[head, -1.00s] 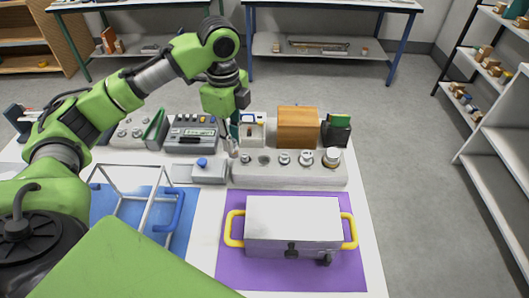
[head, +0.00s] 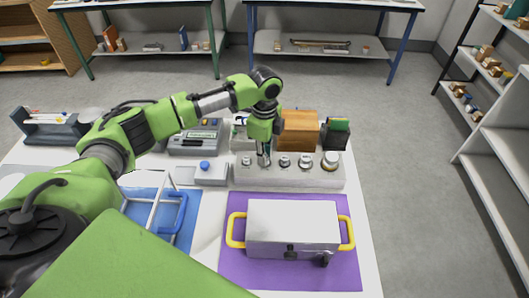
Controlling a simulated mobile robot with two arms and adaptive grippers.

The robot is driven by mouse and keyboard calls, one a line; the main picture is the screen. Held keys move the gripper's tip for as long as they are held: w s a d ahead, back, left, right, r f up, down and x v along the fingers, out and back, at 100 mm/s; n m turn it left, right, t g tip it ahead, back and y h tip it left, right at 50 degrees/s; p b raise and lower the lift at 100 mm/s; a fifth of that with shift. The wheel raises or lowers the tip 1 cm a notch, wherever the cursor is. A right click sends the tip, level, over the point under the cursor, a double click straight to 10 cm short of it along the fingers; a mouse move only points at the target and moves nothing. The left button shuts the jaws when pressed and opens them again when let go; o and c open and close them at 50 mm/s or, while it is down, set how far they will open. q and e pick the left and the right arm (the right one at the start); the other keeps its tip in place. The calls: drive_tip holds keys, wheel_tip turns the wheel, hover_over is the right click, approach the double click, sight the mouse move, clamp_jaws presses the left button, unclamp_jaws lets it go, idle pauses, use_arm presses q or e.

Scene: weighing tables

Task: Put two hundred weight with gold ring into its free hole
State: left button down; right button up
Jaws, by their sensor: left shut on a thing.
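A long light-grey weight block (head: 290,180) lies across the table, with metal weights standing in a row in its holes. My left gripper (head: 264,158) points down over the second place from the left. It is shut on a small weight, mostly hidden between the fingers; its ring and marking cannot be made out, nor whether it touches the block. To its left stands a small weight (head: 246,160); to its right stand two more (head: 284,161) (head: 304,161) and a larger one with a yellowish band (head: 330,160). My right gripper is out of view.
A metal case (head: 293,222) with yellow handles sits on a purple mat (head: 232,270) in front of the block. A small box with a blue knob (head: 204,165) is at left. A wooden box (head: 298,130) and a green-topped dark holder (head: 336,133) stand close behind.

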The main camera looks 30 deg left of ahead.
use_arm(q)
drive_tip(key=c, duration=1.9)
unclamp_jaws()
drive_tip(key=shift+f, duration=0.1)
drive_tip(key=shift+r+b, duration=1.15)
drive_tip(key=shift+r, duration=5.05)
